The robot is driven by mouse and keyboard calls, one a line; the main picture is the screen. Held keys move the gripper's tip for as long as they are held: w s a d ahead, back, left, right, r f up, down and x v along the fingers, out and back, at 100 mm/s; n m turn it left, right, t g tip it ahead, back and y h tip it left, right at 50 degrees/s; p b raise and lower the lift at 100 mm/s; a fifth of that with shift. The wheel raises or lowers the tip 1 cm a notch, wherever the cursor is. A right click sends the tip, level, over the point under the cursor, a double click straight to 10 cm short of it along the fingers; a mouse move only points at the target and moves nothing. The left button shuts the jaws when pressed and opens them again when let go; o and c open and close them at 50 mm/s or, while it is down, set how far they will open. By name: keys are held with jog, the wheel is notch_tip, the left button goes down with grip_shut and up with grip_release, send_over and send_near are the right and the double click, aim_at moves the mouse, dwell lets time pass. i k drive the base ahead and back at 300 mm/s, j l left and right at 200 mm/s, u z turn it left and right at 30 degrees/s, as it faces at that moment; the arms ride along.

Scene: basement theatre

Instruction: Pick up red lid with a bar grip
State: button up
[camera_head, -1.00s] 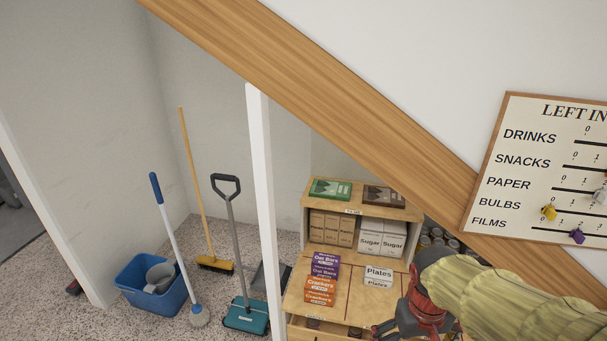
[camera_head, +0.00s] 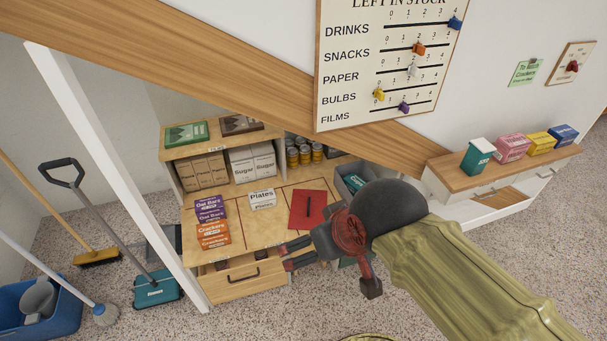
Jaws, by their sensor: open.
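The red lid (camera_head: 308,209) is a flat red square with a dark bar grip across its middle. It lies on the right part of the wooden cabinet top (camera_head: 262,230), beside the white Plates box (camera_head: 262,199). My gripper (camera_head: 288,255) is open, its two dark fingers pointing left, near the cabinet's front right corner. In the picture it is just below the lid and looks apart from it. Its height over the cabinet is hard to tell. My arm hides part of the floor and whatever is behind it.
Purple and orange snack boxes (camera_head: 212,222) stand left on the cabinet top. A drawer (camera_head: 245,280) below is partly open. A shelf with sugar boxes (camera_head: 252,161) is behind. A grey bin (camera_head: 352,180) is right of the lid. A white post (camera_head: 120,180) and cleaning tools are left.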

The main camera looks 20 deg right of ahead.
aim_at(306, 206)
jog(key=z, duration=0.55)
jog(key=i+j+z, duration=0.15)
jog(key=j+z, duration=0.3)
jog(key=j, duration=0.25)
jog(key=j+z, duration=0.45)
jog(key=j, duration=0.25)
jog(key=i+j, duration=0.05)
